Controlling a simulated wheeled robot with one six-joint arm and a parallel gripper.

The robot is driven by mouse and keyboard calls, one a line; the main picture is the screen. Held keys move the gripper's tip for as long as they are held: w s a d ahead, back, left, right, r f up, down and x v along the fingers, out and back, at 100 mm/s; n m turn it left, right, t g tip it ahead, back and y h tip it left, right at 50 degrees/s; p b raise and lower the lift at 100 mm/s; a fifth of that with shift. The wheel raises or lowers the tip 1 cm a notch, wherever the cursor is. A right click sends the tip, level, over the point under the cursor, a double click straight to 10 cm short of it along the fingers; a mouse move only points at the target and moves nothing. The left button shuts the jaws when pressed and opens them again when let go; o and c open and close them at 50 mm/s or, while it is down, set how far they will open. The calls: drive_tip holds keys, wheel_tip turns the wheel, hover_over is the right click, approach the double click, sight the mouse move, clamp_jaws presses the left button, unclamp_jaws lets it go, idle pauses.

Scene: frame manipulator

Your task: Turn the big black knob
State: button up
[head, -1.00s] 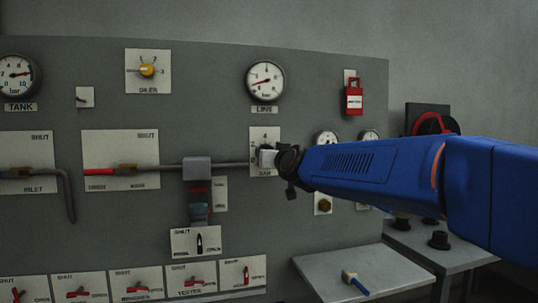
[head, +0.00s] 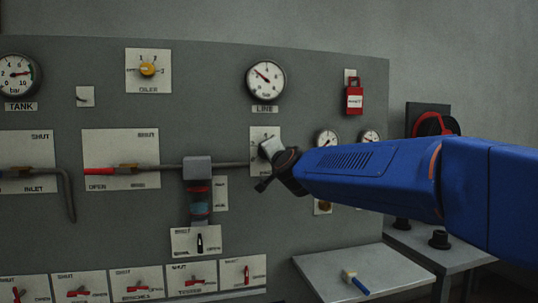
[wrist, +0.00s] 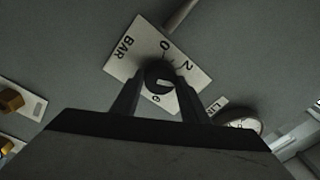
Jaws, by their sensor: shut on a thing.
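The big black knob (wrist: 158,74) sits on a white scale plate marked BAR (wrist: 124,54) in the wrist view, with a pale pointer mark on its face. My gripper (wrist: 158,95) has a finger on each side of the knob and is shut on it.
A pipe (head: 232,164) runs into the plate from the left. A red padlock tag (head: 354,98) and small gauges (head: 327,139) are near my arm on the right.

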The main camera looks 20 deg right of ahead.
drive_tip(key=shift+a+f+m+h, duration=0.1)
drive_tip(key=shift+m+h, duration=0.4)
drive_tip(key=shift+m, duration=4.7)
drive_tip(key=o, duration=1.1)
drive_tip(key=shift+c, duration=0.2)
drive_tip(key=shift+s, duration=0.15)
drive_tip(key=s, duration=1.7)
drive_tip(key=shift+a+f, duration=0.25)
drive_tip(key=shift+a, duration=0.2)
